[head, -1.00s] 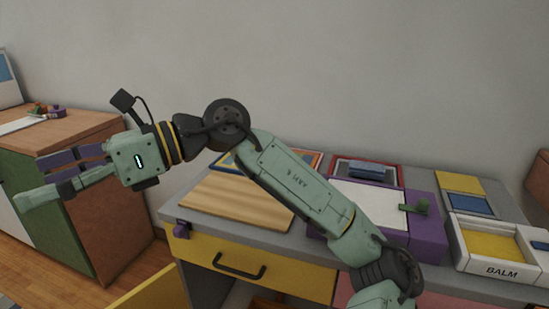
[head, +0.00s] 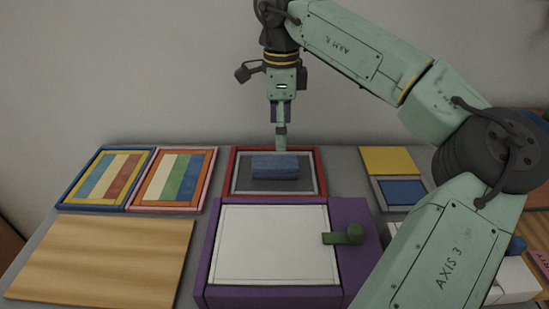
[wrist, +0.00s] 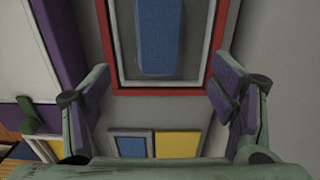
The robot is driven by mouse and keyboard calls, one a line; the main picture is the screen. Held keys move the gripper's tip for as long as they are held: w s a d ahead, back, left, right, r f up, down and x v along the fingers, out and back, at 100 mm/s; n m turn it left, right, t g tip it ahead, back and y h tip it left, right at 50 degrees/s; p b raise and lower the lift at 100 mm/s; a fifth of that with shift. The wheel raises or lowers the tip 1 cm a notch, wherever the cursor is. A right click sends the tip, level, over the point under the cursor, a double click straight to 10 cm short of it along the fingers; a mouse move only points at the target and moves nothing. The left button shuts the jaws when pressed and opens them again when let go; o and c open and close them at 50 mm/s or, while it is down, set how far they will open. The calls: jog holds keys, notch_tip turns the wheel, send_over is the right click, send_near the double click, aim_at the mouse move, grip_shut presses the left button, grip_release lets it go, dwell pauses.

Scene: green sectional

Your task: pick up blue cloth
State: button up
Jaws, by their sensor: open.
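The blue cloth (head: 275,166) is a folded or rolled block lying in a red-framed grey tray (head: 234,184) at the back of the desk. It also shows at the top middle of the wrist view (wrist: 159,36). My gripper (head: 281,143) points down above and slightly behind the cloth in the head view. In the wrist view its two purple-padded fingers (wrist: 160,97) are spread wide with nothing between them. The cloth lies beyond the fingertips, apart from them.
A purple box with a white lid (head: 275,243) and green handle (head: 344,235) stands in front of the tray. Striped framed panels (head: 173,180) and a wooden board (head: 105,258) lie left. Yellow (head: 391,160) and blue (head: 402,192) panels lie right. A wall rises behind.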

aim_at(278, 162)
notch_tip(278, 162, down, 4)
jog(key=shift+s+r, duration=0.15)
jog(key=shift+r, duration=0.1)
jog(key=shift+a+f+p, duration=0.2)
jog(key=shift+f+p, duration=0.25)
jog(key=shift+f, duration=2.3)
jog(key=shift+c, duration=0.4)
jog(key=c, duration=1.1)
